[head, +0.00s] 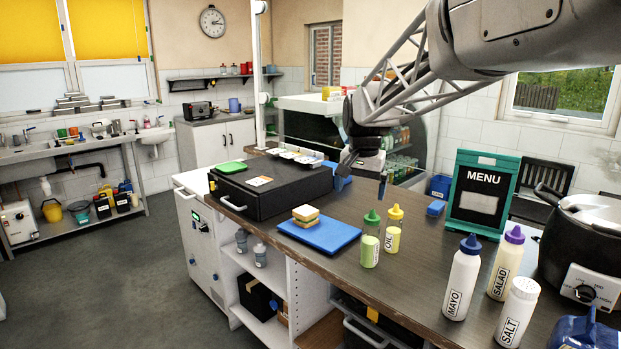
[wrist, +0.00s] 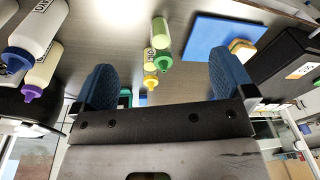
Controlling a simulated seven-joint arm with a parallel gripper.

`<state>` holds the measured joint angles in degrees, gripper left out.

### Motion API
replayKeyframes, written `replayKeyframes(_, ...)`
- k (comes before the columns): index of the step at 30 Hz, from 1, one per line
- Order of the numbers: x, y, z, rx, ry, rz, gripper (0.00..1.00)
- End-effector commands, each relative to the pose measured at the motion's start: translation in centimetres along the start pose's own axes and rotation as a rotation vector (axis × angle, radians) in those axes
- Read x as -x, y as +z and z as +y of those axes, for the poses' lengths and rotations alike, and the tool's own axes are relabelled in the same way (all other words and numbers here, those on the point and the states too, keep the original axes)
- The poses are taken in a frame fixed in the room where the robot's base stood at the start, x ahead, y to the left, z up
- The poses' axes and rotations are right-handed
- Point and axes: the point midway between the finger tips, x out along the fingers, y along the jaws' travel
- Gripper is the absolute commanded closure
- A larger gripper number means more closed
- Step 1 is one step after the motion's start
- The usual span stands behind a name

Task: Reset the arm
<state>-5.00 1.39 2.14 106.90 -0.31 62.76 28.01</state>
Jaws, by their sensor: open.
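My gripper (head: 365,178) hangs from my arm above the wooden counter (head: 410,262), over its far part behind the oil bottle. In the wrist view my gripper (wrist: 165,85) shows two blue fingers wide apart with nothing held between them. The space between the fingers shows the counter, a green-capped bottle (wrist: 161,35) and the yellow-capped oil bottle (wrist: 150,68), all at a distance. In the head view the green-capped bottle (head: 370,240) and the oil bottle (head: 393,230) stand upright, apart from my gripper.
A blue board (head: 322,238) holds a sandwich (head: 305,216). A black box (head: 270,190) stands behind it. Mayo (head: 460,280), salad (head: 504,265) and salt (head: 517,312) bottles stand near front right. A menu sign (head: 482,190) and a black pot (head: 585,250) stand right. Bare counter lies between.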

Motion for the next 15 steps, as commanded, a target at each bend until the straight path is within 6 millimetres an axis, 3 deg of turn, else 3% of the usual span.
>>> replayKeyframes(15, 1.1, 11.2, 7.9, 0.118, -0.009, 0.035, 0.00)
